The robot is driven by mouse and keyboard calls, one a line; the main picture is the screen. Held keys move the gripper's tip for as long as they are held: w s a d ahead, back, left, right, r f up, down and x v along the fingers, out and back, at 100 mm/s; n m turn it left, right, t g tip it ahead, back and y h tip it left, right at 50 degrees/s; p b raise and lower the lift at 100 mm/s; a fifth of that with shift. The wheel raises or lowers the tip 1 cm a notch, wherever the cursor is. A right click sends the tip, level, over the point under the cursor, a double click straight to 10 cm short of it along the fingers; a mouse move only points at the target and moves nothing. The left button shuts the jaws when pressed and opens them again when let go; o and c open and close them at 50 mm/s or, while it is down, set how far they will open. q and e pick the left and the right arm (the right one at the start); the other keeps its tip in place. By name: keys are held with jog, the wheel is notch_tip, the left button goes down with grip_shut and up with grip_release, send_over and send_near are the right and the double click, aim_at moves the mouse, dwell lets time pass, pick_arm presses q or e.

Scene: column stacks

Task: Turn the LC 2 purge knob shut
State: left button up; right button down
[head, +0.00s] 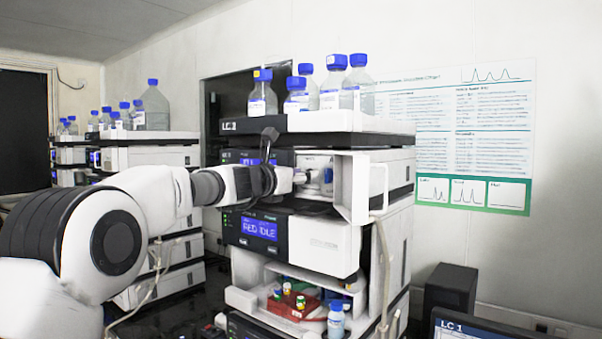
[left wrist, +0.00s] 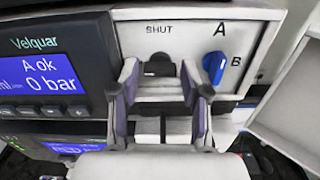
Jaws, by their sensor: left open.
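In the left wrist view a black knob (left wrist: 160,66), which looks like the purge knob, sits on a white panel (left wrist: 180,92) below the word SHUT. Which way the knob points is hard to tell. My left gripper (left wrist: 158,78) is open, one finger on each side of the knob's lower part; contact cannot be told. In the head view my left gripper (head: 276,181) reaches the open front of a module in the near stack, and the knob is hidden there. The stack's top tray (head: 365,124) is labelled LC with a number I cannot read surely. My right gripper is not in view.
A blue A/B valve handle (left wrist: 215,66) is close right of the knob. The pump display (left wrist: 52,75) reads "A ok" and 0 bar. An open white door (head: 352,185) stands right of the gripper. Blue-capped bottles (head: 357,82) stand on top.

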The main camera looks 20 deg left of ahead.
pick_arm(q)
jog(key=shift+s+r, duration=0.1)
jog(key=shift+s, duration=0.05)
grip_shut()
jog(key=m+b, duration=0.2)
jog(key=m, duration=0.1)
jog(key=shift+m, duration=0.4)
jog(key=m+b, duration=0.2)
jog(key=m, duration=0.2)
jog(key=shift+b, duration=0.35)
jog(key=m+b, duration=0.2)
jog(key=m, duration=0.3)
jog(key=m+b, duration=0.1)
jog(key=m, duration=0.3)
jog(key=shift+f, duration=0.2)
jog(key=shift+m, duration=0.3)
